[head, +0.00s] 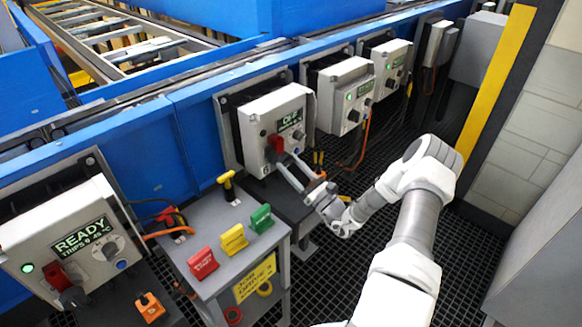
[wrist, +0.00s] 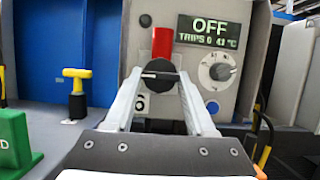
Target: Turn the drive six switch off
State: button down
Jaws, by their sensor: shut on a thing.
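The drive box (head: 255,123) my gripper is at is light grey, on the blue conveyor side. Its display (wrist: 213,30) reads OFF, with a trips line and about 41 °C below. Its switch has a red handle (wrist: 163,42) pointing straight up from a black round hub (wrist: 159,74). The red handle also shows in the head view (head: 276,143). My gripper (wrist: 158,80) is shut on the switch, one finger on each side of the black hub. The fingers hide part of the panel below.
A box (head: 65,240) at the left reads READY, with a green light. Two more boxes (head: 345,95) stand to the right. A grey cart (head: 205,235) with red, yellow and green tags, a yellow-handled tool (head: 228,185) and a job sign (head: 255,279) stands left of my arm.

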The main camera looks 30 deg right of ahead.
jog(key=shift+c, duration=1.2)
grip_release()
jog(key=shift+s, duration=0.15)
jog(key=v, duration=1.7)
jog(key=shift+f, duration=0.2)
jog(key=shift+r, duration=0.1)
